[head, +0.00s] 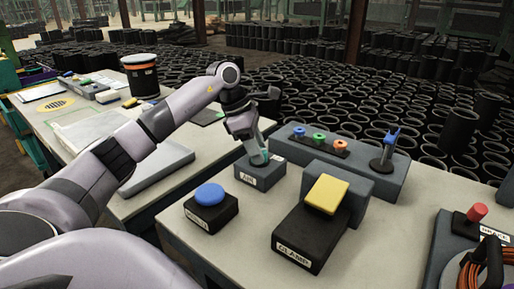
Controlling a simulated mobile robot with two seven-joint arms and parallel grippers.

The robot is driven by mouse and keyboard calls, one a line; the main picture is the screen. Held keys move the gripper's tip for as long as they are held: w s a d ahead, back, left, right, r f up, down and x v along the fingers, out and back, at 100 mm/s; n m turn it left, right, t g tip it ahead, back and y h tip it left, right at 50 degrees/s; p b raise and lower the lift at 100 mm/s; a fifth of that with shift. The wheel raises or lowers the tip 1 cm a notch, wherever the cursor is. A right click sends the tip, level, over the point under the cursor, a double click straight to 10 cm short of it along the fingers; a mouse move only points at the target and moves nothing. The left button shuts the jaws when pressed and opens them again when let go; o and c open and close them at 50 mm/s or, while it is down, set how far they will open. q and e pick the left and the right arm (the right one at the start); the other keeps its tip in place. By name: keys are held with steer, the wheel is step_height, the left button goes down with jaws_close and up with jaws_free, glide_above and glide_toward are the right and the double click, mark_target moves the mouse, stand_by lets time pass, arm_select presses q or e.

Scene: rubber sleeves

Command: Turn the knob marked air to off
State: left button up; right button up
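The box labelled AIR (260,177) is a grey block on the bench near the middle of the head view. The knob's pointer and any off mark are not readable.
A blue button box (209,196) stands in front left, and a yellow CLAMP pedal (327,194) at right. Behind is a grey panel with coloured rings (319,138) and a blue-topped lever (388,146). A red-knobbed BRAKE lever (476,213) is far right. Black sleeves fill the floor beyond.

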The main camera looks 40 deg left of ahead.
arm_select(q)
steer(key=shift+n, duration=0.3)
steer(key=shift+c, duration=0.3)
steer(key=n+t+y+p, duration=0.1)
steer(key=n, duration=0.1)
steer(key=shift+s+n, duration=0.1)
steer(key=shift+n, duration=0.3)
steer(key=n+y+p, duration=0.1)
steer(key=n, duration=0.2)
steer(key=shift+d+n+t, duration=0.1)
steer(key=shift+n+t, duration=0.2)
steer(key=n+y, duration=0.2)
steer(key=n, duration=0.2)
steer(key=shift+d+n, duration=0.15)
steer(key=shift+n, duration=0.25)
arm_select(e)
steer(key=shift+s+d+r, duration=0.2)
steer(key=shift+d+r, duration=0.05)
steer(key=shift+r, duration=0.4)
arm_select(q)
steer(key=o, duration=1)
steer(key=shift+o, duration=0.2)
steer(key=v, duration=0.7)
steer(key=shift+p, duration=0.3)
arm_select(e)
steer(key=shift+a+r, duration=0.1)
